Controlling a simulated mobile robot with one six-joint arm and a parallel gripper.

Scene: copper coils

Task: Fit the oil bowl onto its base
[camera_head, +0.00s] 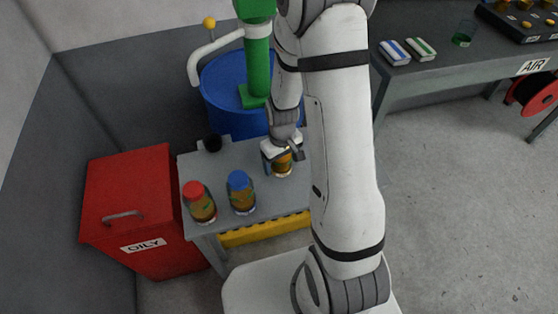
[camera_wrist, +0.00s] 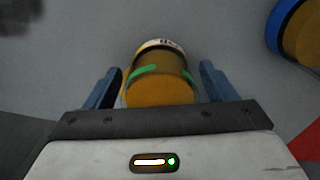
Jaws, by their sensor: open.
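An amber bowl with green marks (camera_wrist: 160,85) and a white lettered band shows in the wrist view, between the two blue fingers of my gripper (camera_wrist: 160,78). The fingers are open, with a gap visible on each side of it. In the head view my gripper (camera_head: 281,156) is low over the grey table, at this amber bowl (camera_head: 283,166), which it partly hides. The bowl appears to stand on the table. I cannot tell which thing is the base.
A red-capped jar (camera_head: 199,203) and a blue-capped jar (camera_head: 241,194) stand on the grey table (camera_head: 222,160), left of my gripper. A black round part (camera_head: 212,142) lies at the back left. A blue drum (camera_head: 225,90) with a green column (camera_head: 257,65) stands behind; a red bin (camera_head: 130,200) is left.

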